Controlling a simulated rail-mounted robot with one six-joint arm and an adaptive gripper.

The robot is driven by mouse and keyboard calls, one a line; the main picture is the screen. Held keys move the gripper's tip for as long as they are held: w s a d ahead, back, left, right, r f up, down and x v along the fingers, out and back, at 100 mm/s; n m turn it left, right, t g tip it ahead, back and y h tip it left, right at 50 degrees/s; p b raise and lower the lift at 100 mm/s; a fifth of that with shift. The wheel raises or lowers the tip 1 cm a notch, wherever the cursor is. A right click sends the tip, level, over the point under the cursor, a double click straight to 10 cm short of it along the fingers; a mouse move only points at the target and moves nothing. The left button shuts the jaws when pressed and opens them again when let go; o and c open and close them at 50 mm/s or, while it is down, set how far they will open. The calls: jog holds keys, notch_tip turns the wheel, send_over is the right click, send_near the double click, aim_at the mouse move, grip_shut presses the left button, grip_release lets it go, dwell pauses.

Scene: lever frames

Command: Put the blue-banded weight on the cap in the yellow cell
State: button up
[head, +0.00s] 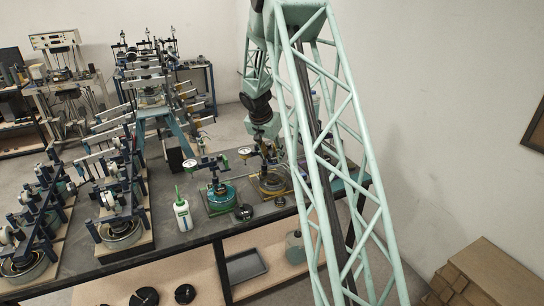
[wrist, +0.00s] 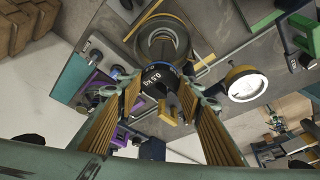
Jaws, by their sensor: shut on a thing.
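My gripper (wrist: 158,92) is shut on a dark weight (wrist: 152,76) with a blue band and a white mark that seems to read 0.5 kg. In the wrist view a round metal cell (wrist: 162,40) with yellow edging lies just beyond the held weight. I cannot tell whether the weight touches anything there. In the head view the yellow cell (head: 273,183) stands on the bench, and my gripper (head: 268,140) is over it, partly hidden by my arm. The cap is not clearly seen.
A white bottle (head: 182,212) and a black disc (head: 243,211) are on the bench nearby. A white dial (wrist: 245,84) is close to my gripper's right side. Lever frames (head: 118,215) crowd the left.

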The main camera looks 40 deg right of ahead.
jog(key=shift+f, duration=0.1)
jog(key=shift+f+b, duration=0.7)
jog(key=shift+f, duration=1.8)
jog(key=shift+f+b, duration=0.7)
jog(key=shift+b, duration=0.4)
jog(key=shift+f+b, duration=0.9)
jog(key=shift+b, duration=1)
jog(key=o, duration=1.4)
jog(key=shift+o, duration=0.2)
notch_tip(320, 180, up, 7)
jog(key=p, duration=0.1)
jog(key=shift+p, duration=0.35)
